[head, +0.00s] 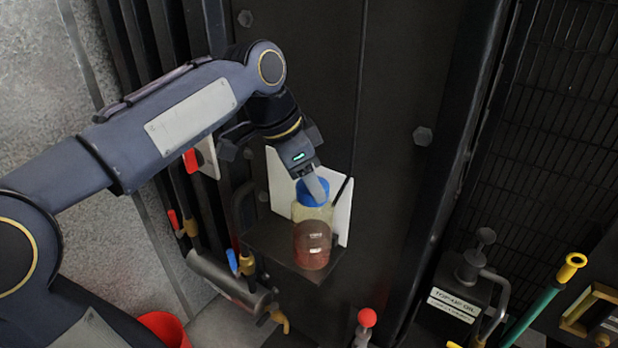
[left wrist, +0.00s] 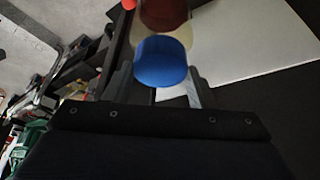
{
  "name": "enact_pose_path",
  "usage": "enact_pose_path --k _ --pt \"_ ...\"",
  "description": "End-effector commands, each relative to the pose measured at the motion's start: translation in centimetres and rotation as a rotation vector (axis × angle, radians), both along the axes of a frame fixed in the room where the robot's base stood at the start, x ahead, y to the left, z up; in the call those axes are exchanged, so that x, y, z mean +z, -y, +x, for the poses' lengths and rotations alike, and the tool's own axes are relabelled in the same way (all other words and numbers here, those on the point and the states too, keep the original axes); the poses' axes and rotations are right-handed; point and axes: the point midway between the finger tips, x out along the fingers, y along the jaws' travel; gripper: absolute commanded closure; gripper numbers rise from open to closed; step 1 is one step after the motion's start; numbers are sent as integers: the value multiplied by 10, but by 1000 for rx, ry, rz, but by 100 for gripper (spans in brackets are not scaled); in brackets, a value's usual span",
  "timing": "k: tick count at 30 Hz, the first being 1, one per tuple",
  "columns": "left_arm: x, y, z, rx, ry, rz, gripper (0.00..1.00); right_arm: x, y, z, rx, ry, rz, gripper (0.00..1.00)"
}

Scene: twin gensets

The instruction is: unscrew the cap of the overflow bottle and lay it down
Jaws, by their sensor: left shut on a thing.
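The overflow bottle (head: 300,213) stands on a small dark shelf (head: 262,241) in the head view, in front of a white plate. It has a pale yellowish body and a blue cap (head: 311,193). My left gripper (head: 316,190) comes down on the cap from above and is shut on it. In the left wrist view the blue cap (left wrist: 161,62) sits between the two fingers, with the pale bottle behind it. I cannot tell whether the cap is still on its thread. My right gripper is not in view.
The white plate (head: 343,212) is behind. A red-knobbed lever (head: 367,318), a brass tap (head: 280,318) and a black oil can (head: 459,290) are lower down.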

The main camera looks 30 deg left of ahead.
Motion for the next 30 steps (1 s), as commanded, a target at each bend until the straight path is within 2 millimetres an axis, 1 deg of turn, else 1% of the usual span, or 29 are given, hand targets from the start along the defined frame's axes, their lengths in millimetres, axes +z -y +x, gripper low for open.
enact_pose_path --k 3,12,14,18,22,25,30 --pt "1 0 0 59 2 -1 71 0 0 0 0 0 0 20" --pt "2 0 0 77 3 -1 71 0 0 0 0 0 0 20" --pt "2 1 -1 123 2 -2 71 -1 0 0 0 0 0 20" --pt "2 1 -1 301 5 -2 71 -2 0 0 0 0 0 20" --pt "3 2 -1 426 5 -1 71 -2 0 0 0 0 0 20" --pt "3 2 -1 463 5 -2 71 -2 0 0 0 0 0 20" --pt "3 2 -1 464 5 -3 71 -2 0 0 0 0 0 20"
